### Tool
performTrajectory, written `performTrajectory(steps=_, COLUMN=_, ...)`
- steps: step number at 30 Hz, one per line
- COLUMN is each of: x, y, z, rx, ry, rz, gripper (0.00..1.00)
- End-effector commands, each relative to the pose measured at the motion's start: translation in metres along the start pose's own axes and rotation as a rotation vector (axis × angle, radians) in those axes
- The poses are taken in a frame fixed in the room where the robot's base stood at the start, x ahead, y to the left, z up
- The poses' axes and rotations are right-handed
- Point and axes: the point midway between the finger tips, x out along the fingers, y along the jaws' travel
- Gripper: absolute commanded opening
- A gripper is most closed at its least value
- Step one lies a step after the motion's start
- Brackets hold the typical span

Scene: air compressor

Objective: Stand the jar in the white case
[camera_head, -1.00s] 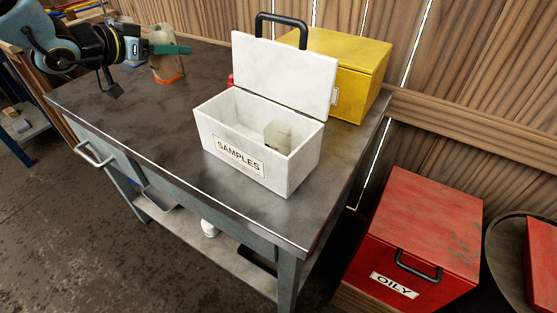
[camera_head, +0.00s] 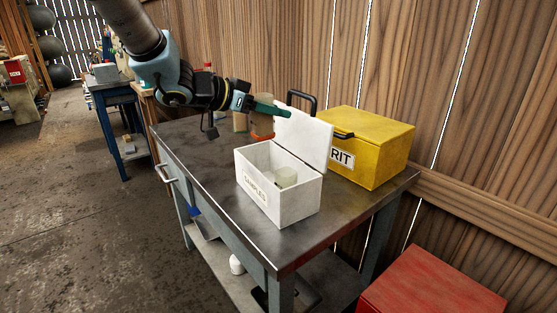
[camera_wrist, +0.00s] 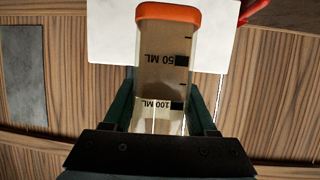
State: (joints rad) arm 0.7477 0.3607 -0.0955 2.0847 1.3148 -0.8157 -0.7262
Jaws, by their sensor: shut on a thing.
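The white case (camera_head: 285,207), labelled SAMPLES, stands on the dark bench with its lid (camera_head: 303,138) open and upright. My gripper (camera_head: 272,108) is shut on the jar (camera_head: 263,123), behind and left of the case, near the lid's left edge. The jar is clear brownish with an orange end, at the bottom in the head view. In the wrist view, the green fingers of my gripper (camera_wrist: 163,108) flank the jar (camera_wrist: 163,60), marked 50 ML and 100 ML. A white panel, probably the lid, shows behind it.
A yellow box (camera_head: 372,148) stands right behind the case on the bench (camera_head: 200,160). A red box (camera_head: 430,290) is at lower right. The bench is clear left of the case.

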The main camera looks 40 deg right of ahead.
Motion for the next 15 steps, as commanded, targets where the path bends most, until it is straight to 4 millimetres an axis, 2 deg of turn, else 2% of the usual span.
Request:
performTrajectory(steps=1, x=0.004, y=0.001, z=0.01, rx=-0.003, ry=-0.002, rz=0.003, gripper=0.0)
performTrajectory(steps=3, x=0.008, y=0.001, z=0.018, rx=-0.002, ry=-0.001, rz=0.002, gripper=0.0)
performTrajectory(steps=15, x=0.024, y=0.0, z=0.058, rx=-0.002, ry=-0.001, rz=0.0, gripper=0.0)
